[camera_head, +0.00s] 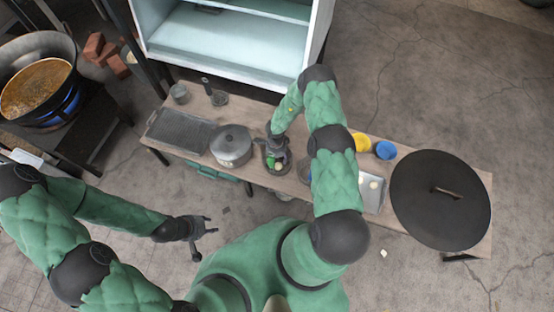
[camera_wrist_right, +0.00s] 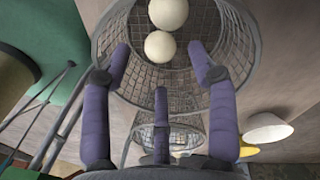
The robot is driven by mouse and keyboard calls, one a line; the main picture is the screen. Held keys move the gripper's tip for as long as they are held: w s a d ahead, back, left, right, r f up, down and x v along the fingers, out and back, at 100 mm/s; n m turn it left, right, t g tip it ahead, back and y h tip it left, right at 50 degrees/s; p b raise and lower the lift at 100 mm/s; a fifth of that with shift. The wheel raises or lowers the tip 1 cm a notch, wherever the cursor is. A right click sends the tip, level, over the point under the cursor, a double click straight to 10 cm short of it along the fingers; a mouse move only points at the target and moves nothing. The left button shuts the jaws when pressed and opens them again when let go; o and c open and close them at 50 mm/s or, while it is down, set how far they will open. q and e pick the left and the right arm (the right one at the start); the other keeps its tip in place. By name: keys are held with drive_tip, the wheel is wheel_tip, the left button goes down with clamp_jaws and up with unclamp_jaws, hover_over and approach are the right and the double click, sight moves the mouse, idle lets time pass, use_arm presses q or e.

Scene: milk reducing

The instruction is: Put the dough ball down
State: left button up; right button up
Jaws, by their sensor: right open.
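Two pale dough balls (camera_wrist_right: 160,45) (camera_wrist_right: 167,12) lie inside a round wire-mesh basket (camera_wrist_right: 105,45) in the right wrist view. My right gripper (camera_wrist_right: 155,80) has its three fingers spread at the basket's mouth and is apart from the balls, with nothing held. Another pale ball (camera_head: 374,184) sits on a small tray (camera_head: 371,203) to the right. My left gripper (camera_head: 198,230) hangs in front of the bench, fingers apart and empty.
The wooden bench (camera_head: 192,155) holds a lidded grey pot (camera_head: 231,146), a flat grey tray (camera_head: 180,133), a yellow bowl (camera_head: 362,143), a blue bowl (camera_head: 386,150) and a large black lid (camera_head: 425,190). A second mesh basket (camera_wrist_right: 145,130) shows below the first.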

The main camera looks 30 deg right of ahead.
wheel_tip(320, 180, up, 11)
drive_tip(key=w+p, duration=0.1)
drive_tip(key=p, duration=0.3)
drive_tip(key=shift+d, duration=0.15)
